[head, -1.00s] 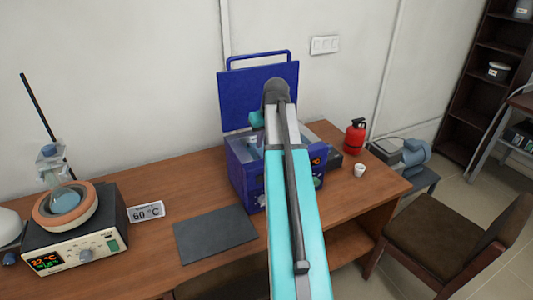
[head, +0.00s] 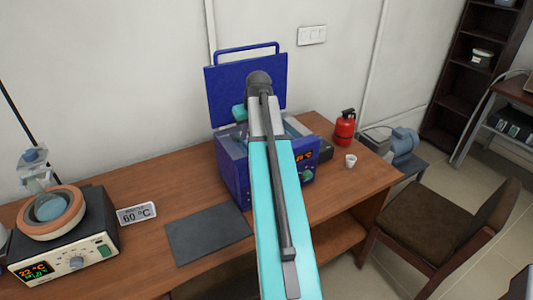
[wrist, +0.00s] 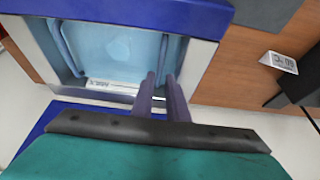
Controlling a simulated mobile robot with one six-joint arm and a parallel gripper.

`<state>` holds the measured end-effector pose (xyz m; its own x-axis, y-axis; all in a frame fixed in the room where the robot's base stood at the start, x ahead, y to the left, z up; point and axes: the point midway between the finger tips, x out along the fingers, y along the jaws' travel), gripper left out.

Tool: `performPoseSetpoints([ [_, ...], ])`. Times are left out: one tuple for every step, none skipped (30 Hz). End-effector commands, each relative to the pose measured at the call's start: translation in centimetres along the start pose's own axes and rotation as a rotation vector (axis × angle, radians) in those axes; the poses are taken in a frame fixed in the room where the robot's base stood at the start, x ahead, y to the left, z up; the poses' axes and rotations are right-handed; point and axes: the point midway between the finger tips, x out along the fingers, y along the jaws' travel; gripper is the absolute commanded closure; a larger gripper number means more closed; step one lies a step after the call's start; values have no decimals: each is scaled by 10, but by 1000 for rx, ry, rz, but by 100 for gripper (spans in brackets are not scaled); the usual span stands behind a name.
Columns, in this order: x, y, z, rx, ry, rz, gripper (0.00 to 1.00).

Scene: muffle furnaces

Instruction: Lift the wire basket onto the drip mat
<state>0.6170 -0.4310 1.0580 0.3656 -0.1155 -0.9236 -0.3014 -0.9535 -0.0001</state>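The blue water bath (head: 233,180) stands on the bench with its lid raised. The wrist view looks down into its water (wrist: 118,45), where pale bent bars (wrist: 66,48) show along the left inside. They may belong to the wire basket, but I cannot make out its whole shape. In the head view my arm hides the gripper and part of the bath. The dark grey drip mat (head: 208,235) lies flat and bare, left of the bath.
A 60 °C sign (head: 137,213) stands left of the mat, beside a heating unit with a bowl (head: 65,240). A red extinguisher (head: 345,128) and a white cup (head: 351,161) stand right of the bath. A brown chair (head: 435,215) is at the bench's right.

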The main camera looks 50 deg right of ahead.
Motion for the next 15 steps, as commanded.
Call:
performPoseSetpoints([
  [4, 0, 0, 0, -2, -1, 86],
  [8, 0, 0, 0, -3, -1, 86],
  [12, 0, 0, 0, -2, -1, 86],
  [14, 0, 0, 0, -2, 0, 86],
  [17, 0, 0, 0, -2, 0, 86],
  [21, 0, 0, 0, -2, -1, 86],
  [24, 0, 0, 0, -3, -1, 86],
  [27, 0, 0, 0, -3, -1, 86],
  [31, 0, 0, 0, -2, 0, 86],
  [34, 0, 0, 0, -2, 0, 86],
  [37, 0, 0, 0, -2, -1, 86],
  [41, 0, 0, 0, -3, -1, 86],
  [44, 0, 0, 0, -3, -1, 86],
  [46, 0, 0, 0, -2, 0, 86],
  [50, 0, 0, 0, -2, 0, 86],
])
